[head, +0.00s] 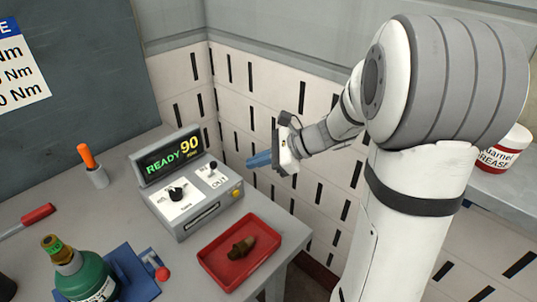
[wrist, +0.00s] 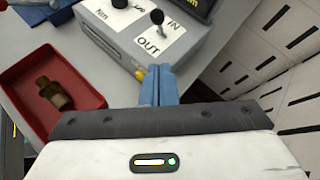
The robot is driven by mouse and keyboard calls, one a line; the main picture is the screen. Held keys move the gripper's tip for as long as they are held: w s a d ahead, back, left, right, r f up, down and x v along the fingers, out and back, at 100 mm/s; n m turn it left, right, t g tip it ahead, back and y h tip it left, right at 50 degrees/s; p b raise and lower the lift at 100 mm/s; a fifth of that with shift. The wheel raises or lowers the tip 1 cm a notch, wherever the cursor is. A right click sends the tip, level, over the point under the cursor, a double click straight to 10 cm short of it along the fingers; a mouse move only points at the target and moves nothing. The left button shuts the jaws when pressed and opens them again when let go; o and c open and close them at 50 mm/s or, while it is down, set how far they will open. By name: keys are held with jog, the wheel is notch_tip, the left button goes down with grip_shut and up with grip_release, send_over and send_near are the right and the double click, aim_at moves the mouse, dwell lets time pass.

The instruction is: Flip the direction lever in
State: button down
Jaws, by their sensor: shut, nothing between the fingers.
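A grey control box (head: 196,207) stands on the bench, its screen (head: 170,156) reading READY 90. The direction lever (head: 213,168) is a short black stick with a ball end on the box's top right, by a label. In the wrist view the lever (wrist: 157,20) stands between the words IN and OUT, with its knob toward the top of the picture. My gripper (head: 250,162) is shut and empty, to the right of the box in the head view. In the wrist view its blue fingertips (wrist: 158,70) are together near the box's edge, apart from the lever.
A black knob (head: 177,193) and a yellow button (head: 236,193) are on the box. A red tray (head: 215,274) with a brown fitting (head: 240,249) lies in front. A green bottle (head: 92,275) and an orange-handled tool (head: 88,157) stand left. A perforated wall rises behind.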

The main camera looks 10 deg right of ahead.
aim_at(212, 170)
jog(key=a, duration=0.1)
jog(key=w+a, duration=0.1)
jog(key=a, duration=0.1)
jog(key=a+f, duration=0.1)
jog(key=a, duration=0.1)
jog(key=shift+w+a+p, duration=0.15)
jog(key=shift+a+p, duration=0.1)
jog(key=shift+p, duration=0.15)
jog(key=shift+w+a, duration=0.1)
jog(key=shift+a, duration=0.45)
jog(key=shift+r, duration=0.1)
